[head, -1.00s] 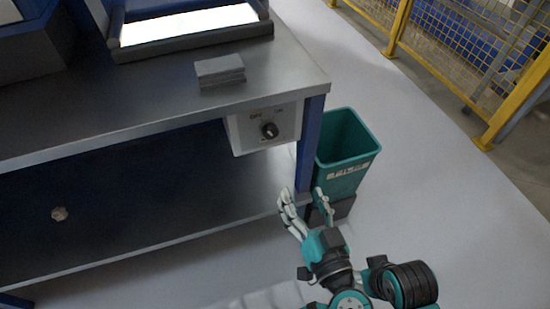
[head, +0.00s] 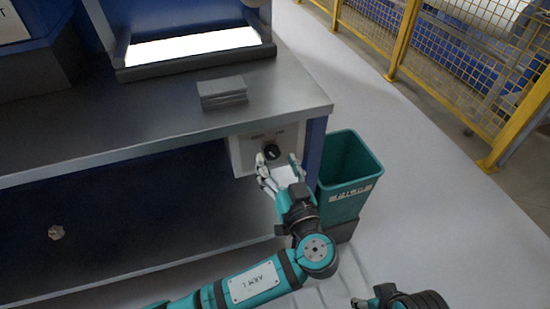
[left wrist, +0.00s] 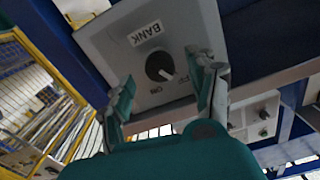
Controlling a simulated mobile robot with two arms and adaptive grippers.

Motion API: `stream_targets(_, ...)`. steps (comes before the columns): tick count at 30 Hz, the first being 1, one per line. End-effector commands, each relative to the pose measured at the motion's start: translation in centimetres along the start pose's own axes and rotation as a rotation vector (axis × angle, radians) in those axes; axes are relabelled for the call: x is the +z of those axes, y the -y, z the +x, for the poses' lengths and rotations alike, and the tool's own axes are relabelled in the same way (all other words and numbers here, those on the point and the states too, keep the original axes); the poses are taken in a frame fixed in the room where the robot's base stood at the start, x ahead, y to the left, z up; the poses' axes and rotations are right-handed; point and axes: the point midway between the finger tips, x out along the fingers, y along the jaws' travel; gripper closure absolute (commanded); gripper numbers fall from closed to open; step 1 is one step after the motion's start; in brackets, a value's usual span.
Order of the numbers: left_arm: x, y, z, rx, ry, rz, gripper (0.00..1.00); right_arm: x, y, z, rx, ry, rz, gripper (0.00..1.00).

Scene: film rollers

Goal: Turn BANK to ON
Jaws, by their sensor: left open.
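The BANK switch is a black round knob (head: 272,152) on a light grey box (head: 240,155) under the table's right front corner. In the left wrist view the knob (left wrist: 160,67) shows close up, with the label BANK (left wrist: 146,33) above it in the picture. Its white pointer is turned to the lower right, toward the partly hidden OFF mark. The ON mark (left wrist: 155,91) is below the knob. My left gripper (head: 280,164) is open and empty just in front of the knob, its fingers (left wrist: 165,83) on either side, apparently not touching it.
The steel table (head: 150,128) overhangs the box, with a blue leg at right and a lower shelf (head: 150,235) below. A grey block (head: 222,92) lies on top. A teal bin (head: 345,205) stands close right of my left gripper. Open floor lies farther right, before a yellow fence (head: 400,40).

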Motion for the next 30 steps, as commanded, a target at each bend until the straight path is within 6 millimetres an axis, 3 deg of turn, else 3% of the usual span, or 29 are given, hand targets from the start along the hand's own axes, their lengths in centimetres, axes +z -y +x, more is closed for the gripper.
stream_targets(6,0.0,0.0,2.0,0.000,-0.001,0.001,0.41,0.1,0.0,0.1,0.000,0.000,0.000,0.60)
stream_targets(15,0.0,0.0,2.2,0.000,0.001,0.001,0.41,0.0,0.0,0.1,0.000,0.000,0.000,0.60)
stream_targets(28,0.0,0.0,2.1,0.000,0.001,0.001,0.96,0.0,0.0,0.1,0.000,0.000,0.000,0.60)
stream_targets(30,0.0,0.0,2.1,0.000,0.001,0.001,0.96,0.0,0.0,0.1,0.000,0.000,0.000,0.60)
